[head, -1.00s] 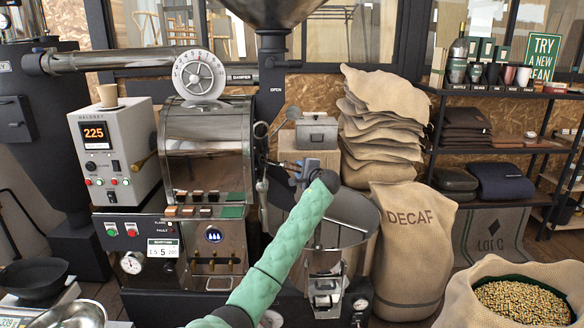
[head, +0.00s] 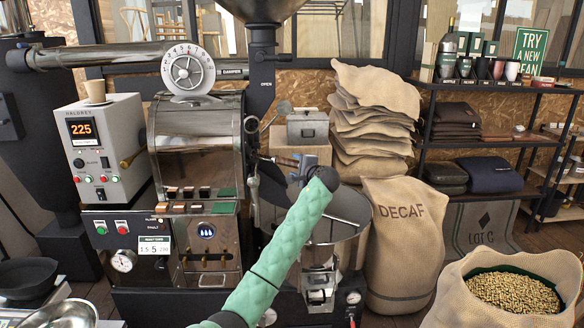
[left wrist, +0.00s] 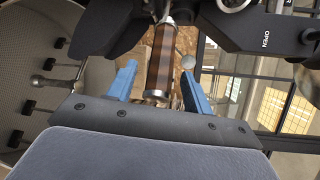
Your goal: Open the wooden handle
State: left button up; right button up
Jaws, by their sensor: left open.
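In the left wrist view, a brown wooden handle (left wrist: 162,62) with metal end collars stands between the two blue fingers of my left gripper (left wrist: 158,72). The fingers are open, one on each side, with visible gaps to the handle. In the head view, my left gripper (head: 277,170) is at the front right of the roaster drum, partly hidden by my green-sleeved arm. I cannot make out the handle between its fingers there. My right gripper is not in view.
The steel roaster drum (head: 197,135) is left of my gripper. The round cooling bin (head: 345,208) lies below right. A metal box (head: 308,127) stands behind. A DECAF sack (head: 398,245) and an open bean sack (head: 480,312) stand at right.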

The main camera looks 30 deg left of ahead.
pick_arm(q)
jog(key=shift+v, duration=1.25)
jog(key=shift+s+d+r+b, duration=0.1)
jog(key=shift+s+d+b, duration=0.2)
jog(key=shift+d, duration=0.1)
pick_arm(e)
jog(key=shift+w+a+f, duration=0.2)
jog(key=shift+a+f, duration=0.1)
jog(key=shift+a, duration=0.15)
